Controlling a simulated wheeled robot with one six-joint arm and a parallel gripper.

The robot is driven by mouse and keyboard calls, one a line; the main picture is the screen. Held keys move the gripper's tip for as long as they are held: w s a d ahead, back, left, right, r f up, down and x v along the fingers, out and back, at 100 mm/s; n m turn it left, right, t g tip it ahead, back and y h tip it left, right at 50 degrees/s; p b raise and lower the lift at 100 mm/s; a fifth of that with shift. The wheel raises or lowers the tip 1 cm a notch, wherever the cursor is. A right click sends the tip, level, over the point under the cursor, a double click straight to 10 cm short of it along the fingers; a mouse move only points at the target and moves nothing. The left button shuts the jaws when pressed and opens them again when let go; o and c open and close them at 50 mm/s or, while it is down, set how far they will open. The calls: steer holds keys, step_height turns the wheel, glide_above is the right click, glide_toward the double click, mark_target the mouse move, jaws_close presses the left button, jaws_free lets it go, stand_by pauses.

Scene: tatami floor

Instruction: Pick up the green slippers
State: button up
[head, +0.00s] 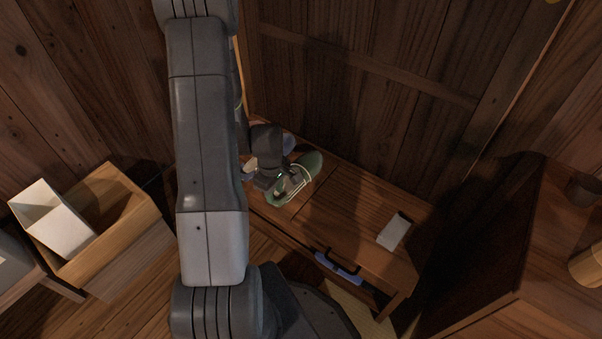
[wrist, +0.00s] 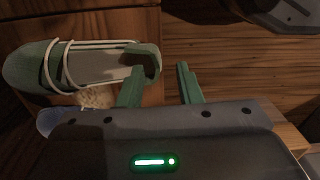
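The green slippers (head: 311,162) lie on the low wooden table, with pale cord wound around them. In the wrist view they (wrist: 32,68) fill the upper left, the rounded toe pointing left and the other end near my fingers. My gripper (head: 281,184) is over the table right at the slippers. In the wrist view my gripper (wrist: 160,75) is open, its two green fingers apart. The left finger overlaps the slippers' right end, which shows partly between the fingertips. I cannot tell whether they touch. My arm hides part of the table in the head view.
The wooden table (head: 345,205) also holds a white box (head: 393,232) at its right. A blue object with a dark handle (head: 337,265) is at its front edge. A wooden crate (head: 130,238) with a white box (head: 50,218) stands left. A wooden cabinet (head: 480,250) stands right; plank walls are behind.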

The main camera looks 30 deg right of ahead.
mark_target(275, 200)
step_height(275, 200, down, 4)
steer(key=shift+w+f+b, duration=0.15)
steer(key=shift+f+b, duration=0.1)
steer(key=shift+b, duration=0.45)
jaws_close()
steer(key=shift+r, duration=0.1)
